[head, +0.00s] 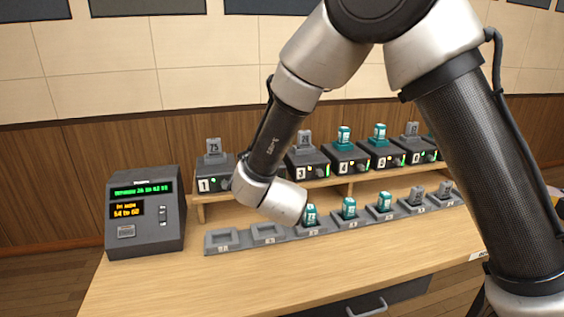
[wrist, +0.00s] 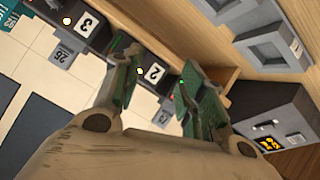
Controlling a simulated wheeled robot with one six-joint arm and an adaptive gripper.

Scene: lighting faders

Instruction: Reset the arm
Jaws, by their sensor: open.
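My arm reaches down across the middle of the head view, and its wrist (head: 284,201) hides the second box of the back row. My gripper (wrist: 160,68) shows in the wrist view, its two green-lined fingers apart and nothing held between them. The dark box numbered 2 (wrist: 151,72) lies beyond the gap between them, and I see no block on it. Box 1 (head: 206,185) carries a grey block marked 75 (head: 213,147). Box 3 (head: 301,172) carries a grey block (head: 304,138). My fingers are hidden in the head view.
A console (head: 146,211) with green and orange text stands left on the wooden table (head: 160,285). In the front row, two grey holders (head: 222,238) at the left are empty; others hold teal or grey blocks (head: 348,207). Box 4 (head: 345,160) carries a teal block.

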